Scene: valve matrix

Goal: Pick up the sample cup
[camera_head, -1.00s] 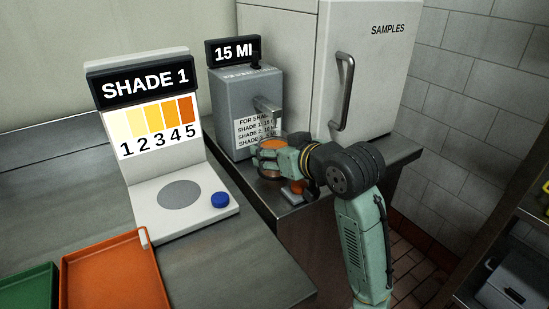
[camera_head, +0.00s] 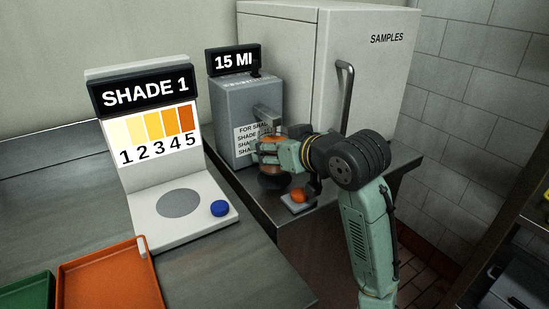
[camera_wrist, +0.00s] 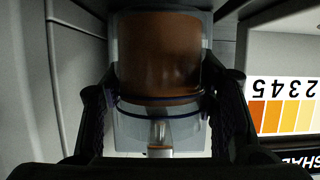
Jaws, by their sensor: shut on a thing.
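The sample cup (camera_wrist: 160,50) is a clear cup with orange-brown contents. In the wrist view it sits between the two fingers of my gripper (camera_wrist: 160,112), which is shut on it. In the head view my gripper (camera_head: 268,149) is in front of the grey dispenser (camera_head: 245,110), and only a little orange of the cup shows around the fingers. A dark round pad (camera_head: 274,182) lies below the gripper, and the cup appears to be held above it. The cup's underside is hidden in the head view.
A small plate with an orange button (camera_head: 299,195) is right of the pad. A white SAMPLES cabinet (camera_head: 385,70) stands behind my arm. The shade reader (camera_head: 160,185) with a blue button (camera_head: 219,208) is left. An orange tray (camera_head: 110,275) and green tray (camera_head: 28,292) are front left.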

